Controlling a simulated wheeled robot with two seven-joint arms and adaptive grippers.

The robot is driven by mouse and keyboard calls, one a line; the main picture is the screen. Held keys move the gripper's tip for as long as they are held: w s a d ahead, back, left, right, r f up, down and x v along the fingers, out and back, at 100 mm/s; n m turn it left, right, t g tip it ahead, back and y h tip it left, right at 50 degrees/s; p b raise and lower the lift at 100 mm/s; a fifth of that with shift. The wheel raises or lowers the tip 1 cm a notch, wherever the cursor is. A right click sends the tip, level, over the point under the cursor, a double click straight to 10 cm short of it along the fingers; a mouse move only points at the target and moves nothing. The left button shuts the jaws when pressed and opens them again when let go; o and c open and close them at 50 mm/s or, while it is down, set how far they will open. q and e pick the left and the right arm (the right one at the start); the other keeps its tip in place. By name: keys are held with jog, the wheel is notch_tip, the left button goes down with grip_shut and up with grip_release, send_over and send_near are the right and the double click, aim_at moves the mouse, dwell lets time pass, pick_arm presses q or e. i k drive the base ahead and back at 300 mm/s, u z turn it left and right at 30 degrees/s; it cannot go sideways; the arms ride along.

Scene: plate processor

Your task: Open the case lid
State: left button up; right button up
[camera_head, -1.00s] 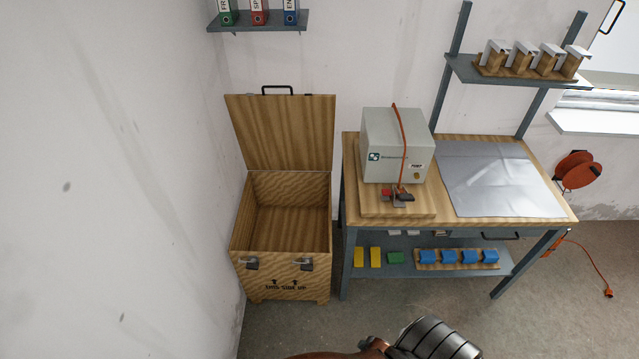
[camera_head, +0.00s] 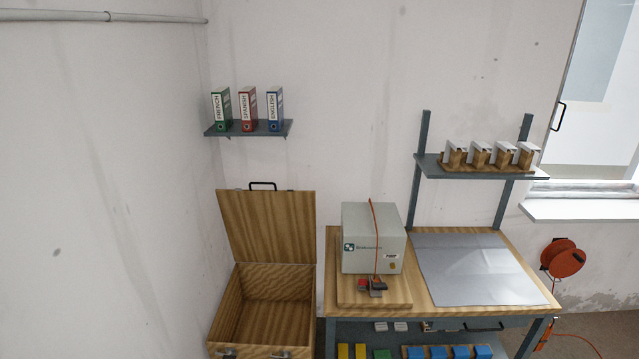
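The wooden case (camera_head: 226,308) stands on the floor at the lower left, beside the workbench. Its lid (camera_head: 267,226) stands up at the back, raised and leaning near the wall, with a black handle (camera_head: 263,184) on its top edge. The inside of the case shows and looks empty. Metal latches (camera_head: 228,353) show on its front rim at the bottom edge of the picture. Neither of my grippers shows in the head view.
The workbench (camera_head: 437,298) stands right of the case, carrying a grey machine (camera_head: 371,240) on a wooden board and a grey sheet (camera_head: 474,268). A wall shelf (camera_head: 248,129) holds several binders. An orange cable reel (camera_head: 563,258) hangs at the right.

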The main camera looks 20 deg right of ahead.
aim_at(276, 226)
jog(key=z, duration=1.65)
jog(key=i, duration=2)
jog(key=u, duration=0.6)
